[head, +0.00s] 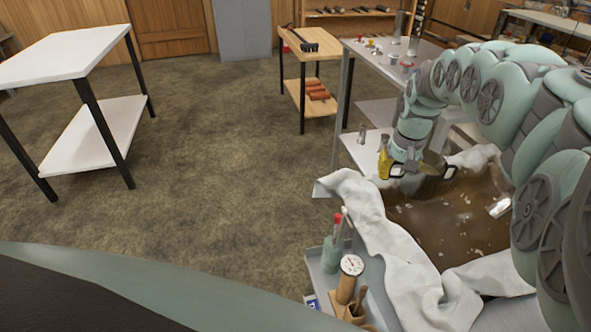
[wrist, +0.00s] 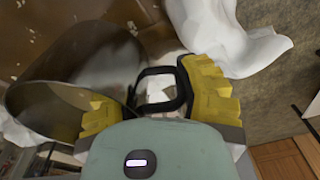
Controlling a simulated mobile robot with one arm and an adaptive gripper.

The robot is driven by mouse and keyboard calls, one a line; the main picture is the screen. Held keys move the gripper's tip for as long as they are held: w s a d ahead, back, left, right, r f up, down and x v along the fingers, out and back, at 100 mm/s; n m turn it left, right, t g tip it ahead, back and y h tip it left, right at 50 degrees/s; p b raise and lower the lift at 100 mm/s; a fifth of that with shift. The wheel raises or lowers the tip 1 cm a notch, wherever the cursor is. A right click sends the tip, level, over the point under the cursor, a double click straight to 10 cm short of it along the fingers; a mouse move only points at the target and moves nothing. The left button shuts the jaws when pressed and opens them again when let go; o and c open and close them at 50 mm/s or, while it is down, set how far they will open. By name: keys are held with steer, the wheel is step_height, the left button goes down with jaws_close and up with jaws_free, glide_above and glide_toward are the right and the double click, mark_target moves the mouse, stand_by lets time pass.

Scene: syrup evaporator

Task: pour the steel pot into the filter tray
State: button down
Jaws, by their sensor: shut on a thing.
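The steel pot (head: 428,187) hangs over the far left part of a wide tray with brown liquid, which looks like the filter tray (head: 455,228); white cloth (head: 365,212) drapes over its edges. My gripper (head: 397,171) is at the pot's left side handle. In the wrist view, the yellow fingers of my gripper (wrist: 155,98) stand on either side of the black loop handle (wrist: 160,88), and the steel pot (wrist: 75,75) fills the left. I cannot tell how far the pot is tilted or what is inside it.
A white table (head: 65,55) stands far left; the floor between is clear.

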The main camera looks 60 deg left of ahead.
mark_target(421, 175)
steer(key=p, duration=0.1)
steer(key=r+p, duration=0.1)
steer(key=p, duration=0.1)
steer(key=shift+w+d+r+y, duration=0.15)
steer(key=shift+d+y, duration=0.15)
steer(key=shift+d, duration=0.05)
steer(key=d+y+p, duration=0.1)
steer(key=p, duration=0.4)
steer(key=d+y+p, duration=0.1)
steer(key=p, duration=0.4)
steer(key=shift+r+t+y+p, duration=0.3)
steer(key=shift+r+t+y, duration=0.05)
steer(key=shift+t+y, duration=0.05)
steer(key=shift+d+r+p, duration=0.1)
steer(key=shift+r+p, duration=0.15)
steer(key=shift+p, duration=0.5)
steer(key=shift+d+r+y+p, duration=0.1)
steer(key=shift+d+y+p, duration=0.35)
steer(key=shift+y+p, duration=0.45)
steer(key=shift+s+r, duration=0.1)
steer(key=shift+s, duration=0.2)
